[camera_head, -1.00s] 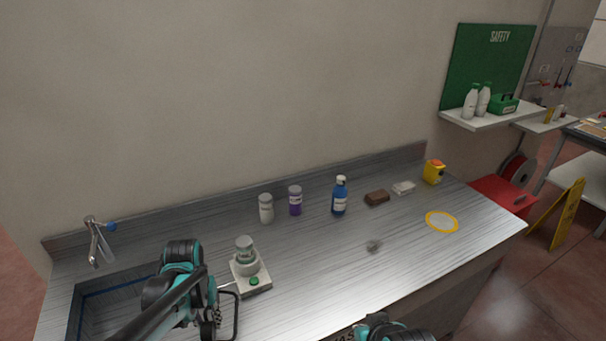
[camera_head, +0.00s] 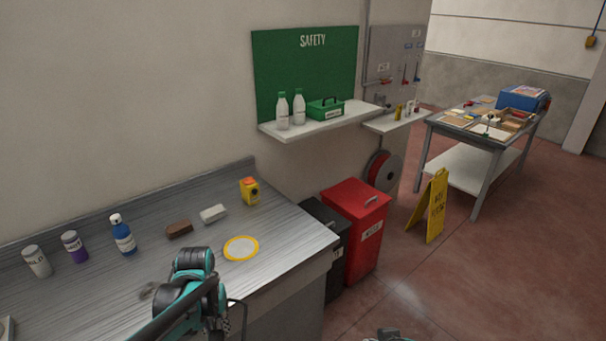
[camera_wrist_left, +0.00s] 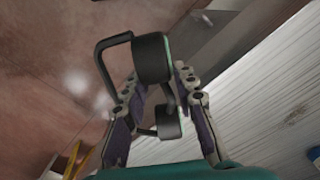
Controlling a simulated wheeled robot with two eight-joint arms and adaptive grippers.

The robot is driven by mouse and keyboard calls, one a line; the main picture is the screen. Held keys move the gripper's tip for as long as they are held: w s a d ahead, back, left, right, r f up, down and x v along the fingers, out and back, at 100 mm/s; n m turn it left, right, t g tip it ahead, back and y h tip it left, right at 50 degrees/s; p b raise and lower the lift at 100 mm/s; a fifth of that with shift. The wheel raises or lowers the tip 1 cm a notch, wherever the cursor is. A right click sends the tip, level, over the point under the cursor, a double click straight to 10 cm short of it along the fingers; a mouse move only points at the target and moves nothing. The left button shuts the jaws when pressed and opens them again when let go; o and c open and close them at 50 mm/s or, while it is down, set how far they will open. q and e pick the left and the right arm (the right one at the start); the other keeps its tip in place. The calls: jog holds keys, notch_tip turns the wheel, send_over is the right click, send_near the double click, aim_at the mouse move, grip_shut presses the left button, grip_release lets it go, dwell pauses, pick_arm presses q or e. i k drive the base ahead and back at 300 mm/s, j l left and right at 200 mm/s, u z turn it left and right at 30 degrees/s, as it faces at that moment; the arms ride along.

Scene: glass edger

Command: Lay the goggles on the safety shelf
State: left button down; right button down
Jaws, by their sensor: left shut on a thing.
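My left gripper (camera_head: 219,312) is over the right part of the steel counter in the head view. In the left wrist view the left gripper (camera_wrist_left: 160,90) is shut on the goggles (camera_wrist_left: 152,58), whose dark frame sits between the fingers. Part of the goggles' dark loop (camera_head: 241,312) shows beside the gripper in the head view; my wrist hides the rest. The safety shelf (camera_head: 335,123) is on the wall under the green SAFETY board (camera_head: 305,70), beyond the counter. A small part low in the head view may be my right arm; its fingers do not show.
White bottles (camera_head: 283,112) and a green first-aid box (camera_head: 325,109) stand on the shelf; its front strip and right end look bare. Below are a red bin (camera_head: 358,225) and a hose reel. A yellow floor sign (camera_head: 433,207) stands right. Counter bottles are at left.

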aim_at(359, 108)
jog(key=i+l+z, duration=0.3)
jog(key=i+l, duration=0.45)
jog(key=l, duration=0.25)
jog(key=i+l+z, duration=0.3)
jog(key=i+l, duration=0.5)
